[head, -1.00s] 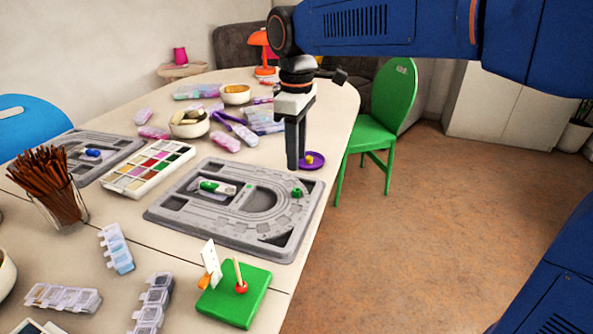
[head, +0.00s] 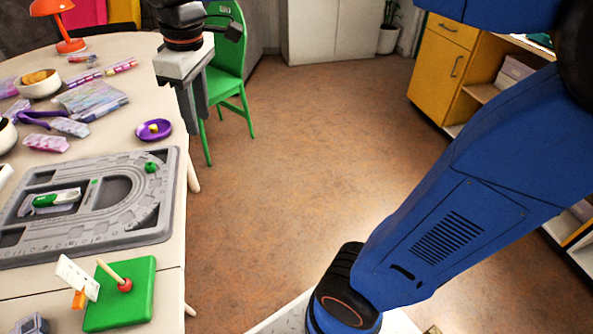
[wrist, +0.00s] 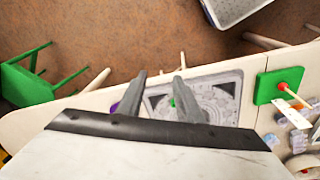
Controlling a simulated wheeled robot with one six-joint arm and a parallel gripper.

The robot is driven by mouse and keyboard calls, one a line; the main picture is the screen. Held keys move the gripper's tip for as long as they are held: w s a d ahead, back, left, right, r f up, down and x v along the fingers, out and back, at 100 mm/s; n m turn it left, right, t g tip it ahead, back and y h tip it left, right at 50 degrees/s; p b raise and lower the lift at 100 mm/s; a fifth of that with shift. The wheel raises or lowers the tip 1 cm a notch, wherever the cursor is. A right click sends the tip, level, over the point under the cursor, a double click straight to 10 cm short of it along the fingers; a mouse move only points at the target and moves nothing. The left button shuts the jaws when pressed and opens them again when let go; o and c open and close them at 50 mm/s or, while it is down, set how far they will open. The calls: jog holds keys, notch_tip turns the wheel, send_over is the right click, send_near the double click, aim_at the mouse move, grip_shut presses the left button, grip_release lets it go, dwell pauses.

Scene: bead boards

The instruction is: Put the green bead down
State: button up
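The green bead (head: 151,167) rests on the upper right part of the grey bead board (head: 165,225), close to its curved grooves. In the wrist view the green bead (wrist: 172,102) shows small on the board, between my fingers in the picture. My gripper (head: 196,127) hangs in the air near the table's right edge, above and to the right of the bead in the head view. In the wrist view my gripper (wrist: 160,77) has its two fingers apart with nothing held between them.
A purple dish (head: 164,133) with a yellow bead stands behind the board. A green block (head: 145,310) with a tilted stick and red bead stands in front, beside a white card. A green chair (head: 228,70) is beyond the table edge. Floor to the right is largely open.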

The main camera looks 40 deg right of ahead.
jog(key=s+d+f+m+t, duration=0.3)
jog(key=s+d+f+m, duration=0.6)
jog(key=s+d+f, duration=0.4)
jog(key=shift+s+d+h, duration=0.3)
jog(key=shift+s+d, duration=0.45)
jog(key=shift+s, duration=0.35)
